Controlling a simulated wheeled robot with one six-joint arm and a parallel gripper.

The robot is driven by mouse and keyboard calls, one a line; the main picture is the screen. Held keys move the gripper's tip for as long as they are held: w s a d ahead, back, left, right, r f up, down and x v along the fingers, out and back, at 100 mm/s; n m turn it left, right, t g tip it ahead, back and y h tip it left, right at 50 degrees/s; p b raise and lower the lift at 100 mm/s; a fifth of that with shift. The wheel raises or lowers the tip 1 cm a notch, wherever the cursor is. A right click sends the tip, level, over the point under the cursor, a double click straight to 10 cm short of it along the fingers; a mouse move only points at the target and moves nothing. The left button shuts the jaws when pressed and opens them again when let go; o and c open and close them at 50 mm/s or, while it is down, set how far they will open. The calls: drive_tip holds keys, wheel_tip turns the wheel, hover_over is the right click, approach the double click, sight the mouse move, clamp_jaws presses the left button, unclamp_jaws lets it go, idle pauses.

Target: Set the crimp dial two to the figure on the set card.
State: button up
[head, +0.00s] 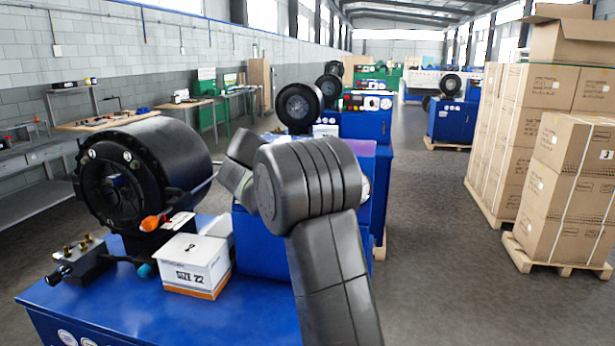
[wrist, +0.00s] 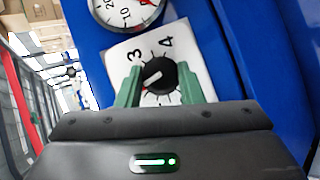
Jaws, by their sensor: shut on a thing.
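In the wrist view a black dial knob (wrist: 159,75) sits on a white scale plate (wrist: 185,40) on a blue panel. The figures 3 and 4 show on the plate; other figures are hidden by my gripper. A pale mark on the knob seems to point to the lower left, a little below the 3. My gripper (wrist: 158,83) has its green fingers on either side of the knob, shut on it. In the head view my arm hides the gripper and the dial. I cannot make out a set card for certain.
A round gauge (wrist: 125,10) with a red needle sits just above the plate. In the head view a black crimper head (head: 150,170) and a white box (head: 195,265) marked SIZE 22 stand on the near blue bench. Stacked cartons (head: 570,190) stand right; the aisle is clear.

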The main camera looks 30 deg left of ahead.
drive_tip(key=m+g+p, duration=0.1)
drive_tip(key=m+g+y+p, duration=0.1)
drive_tip(key=m, duration=0.1)
drive_tip(key=shift+w+d+r, duration=0.1)
drive_tip(key=shift+r, duration=0.15)
drive_tip(key=m+g+y+p, duration=0.1)
drive_tip(key=m, duration=0.2)
drive_tip(key=shift+d, duration=0.1)
drive_tip(key=m+g+y+p, duration=0.1)
drive_tip(key=m+y, duration=0.1)
drive_tip(key=shift+w+d+m, duration=0.1)
drive_tip(key=shift+m, duration=0.2)
drive_tip(key=shift+d+f+m+g+y, duration=0.15)
drive_tip(key=shift+m+g+y, duration=0.45)
drive_tip(key=shift+m+y, duration=0.45)
drive_tip(key=shift+m, duration=0.35)
drive_tip(key=o, duration=1)
